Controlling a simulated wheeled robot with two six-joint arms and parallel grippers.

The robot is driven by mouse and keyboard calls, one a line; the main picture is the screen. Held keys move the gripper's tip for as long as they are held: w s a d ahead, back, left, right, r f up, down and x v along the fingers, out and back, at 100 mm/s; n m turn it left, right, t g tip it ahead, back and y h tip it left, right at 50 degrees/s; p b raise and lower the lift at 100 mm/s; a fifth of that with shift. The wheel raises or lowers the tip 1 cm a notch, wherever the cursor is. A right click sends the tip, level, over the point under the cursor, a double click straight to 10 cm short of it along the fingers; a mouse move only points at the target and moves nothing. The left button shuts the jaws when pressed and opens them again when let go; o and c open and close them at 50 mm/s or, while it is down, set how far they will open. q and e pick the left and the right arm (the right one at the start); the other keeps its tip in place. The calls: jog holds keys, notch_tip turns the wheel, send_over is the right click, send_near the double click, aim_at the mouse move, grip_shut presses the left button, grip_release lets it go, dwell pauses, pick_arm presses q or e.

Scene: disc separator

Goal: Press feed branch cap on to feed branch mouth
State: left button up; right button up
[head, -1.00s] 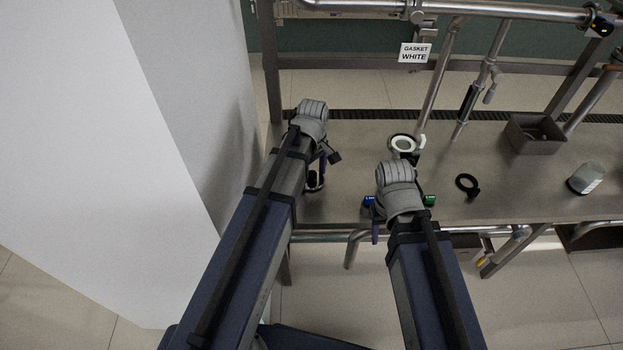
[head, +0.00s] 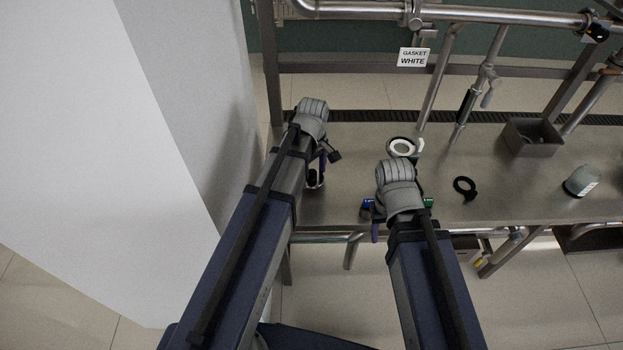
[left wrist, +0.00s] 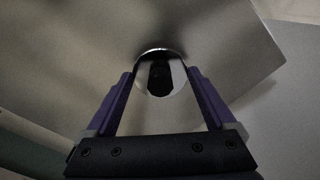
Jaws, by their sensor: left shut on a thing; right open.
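My left gripper (head: 320,165) is low over the left part of the steel bench. In the left wrist view its two purple fingers (left wrist: 161,75) are shut on a round, shiny metal piece (left wrist: 176,72) with a dark middle, which looks like the feed branch cap. In the head view a small round dark-and-light piece (head: 315,180) shows beside this gripper, partly hidden by my arm. My right gripper (head: 378,225) is over the bench's front edge; a purple finger shows and the rest is hidden under my wrist. It is open. I cannot pick out the feed branch mouth.
On the bench (head: 490,200) are a white ring in a dark holder (head: 404,147), a black clamp ring (head: 464,187), a jar (head: 581,180) and a grey bin (head: 531,140). Blue (head: 367,203) and green (head: 428,202) pieces flank my right wrist. Pipes stand behind; a white wall (head: 170,150) is left.

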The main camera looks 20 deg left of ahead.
aim_at(313, 173)
pick_arm(q)
jog(key=shift+r+p, duration=0.9)
jog(key=shift+r, duration=0.15)
jog(key=shift+r, duration=0.1)
notch_tip(313, 173, up, 5)
jog(key=p, duration=0.5)
